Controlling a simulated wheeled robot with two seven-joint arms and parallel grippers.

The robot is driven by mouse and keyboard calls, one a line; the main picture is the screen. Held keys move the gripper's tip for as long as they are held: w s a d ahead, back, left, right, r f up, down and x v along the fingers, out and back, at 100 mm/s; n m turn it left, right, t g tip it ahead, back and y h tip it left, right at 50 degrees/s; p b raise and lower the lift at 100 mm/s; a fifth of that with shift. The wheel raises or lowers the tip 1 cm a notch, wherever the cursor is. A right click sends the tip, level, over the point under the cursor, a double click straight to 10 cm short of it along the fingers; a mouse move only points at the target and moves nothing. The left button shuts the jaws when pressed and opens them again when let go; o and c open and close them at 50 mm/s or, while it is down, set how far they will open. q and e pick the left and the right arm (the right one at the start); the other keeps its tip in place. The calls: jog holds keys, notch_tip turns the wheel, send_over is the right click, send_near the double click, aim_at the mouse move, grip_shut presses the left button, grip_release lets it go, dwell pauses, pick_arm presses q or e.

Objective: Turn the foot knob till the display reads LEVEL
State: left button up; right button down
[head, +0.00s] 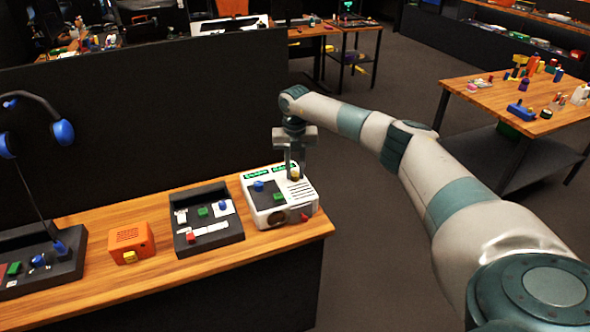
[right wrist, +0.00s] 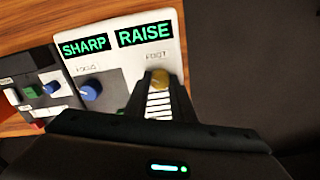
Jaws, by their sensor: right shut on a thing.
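The white panel device (head: 265,217) stands on the wooden bench near its right end. In the right wrist view its right display (right wrist: 145,31) reads RAISE in green. Below it is the label FOOT and the yellow foot knob (right wrist: 160,77). My right gripper (head: 295,172) reaches down over the panel, shut on the foot knob, with a finger on either side of it. The gripper body hides the lower part of the panel in the wrist view. My left gripper is not in view.
Left of the foot knob are a blue knob (right wrist: 91,89) and a display reading SHARP (right wrist: 84,47). A dark control box (head: 207,222) and an orange box (head: 130,243) stand to the left. A black partition rises behind the bench.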

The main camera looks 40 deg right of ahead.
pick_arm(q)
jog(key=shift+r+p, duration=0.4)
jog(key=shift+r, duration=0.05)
pick_arm(e)
jog(key=shift+r+m, duration=0.1)
jog(key=shift+m, duration=2.1)
jog(key=shift+w, duration=0.1)
jog(key=c, duration=1.5)
grip_release()
notch_tip(320, 180, up, 8)
jog(key=r+b, duration=0.1)
jog(key=b, duration=0.2)
notch_tip(320, 180, up, 7)
jog(key=b, duration=0.2)
send_over(295, 173)
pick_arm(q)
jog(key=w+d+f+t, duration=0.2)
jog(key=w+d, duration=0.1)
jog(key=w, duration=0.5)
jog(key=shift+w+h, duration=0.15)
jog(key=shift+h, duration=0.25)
pick_arm(e)
jog(key=shift+a+r, duration=0.1)
jog(key=shift+r, duration=0.6)
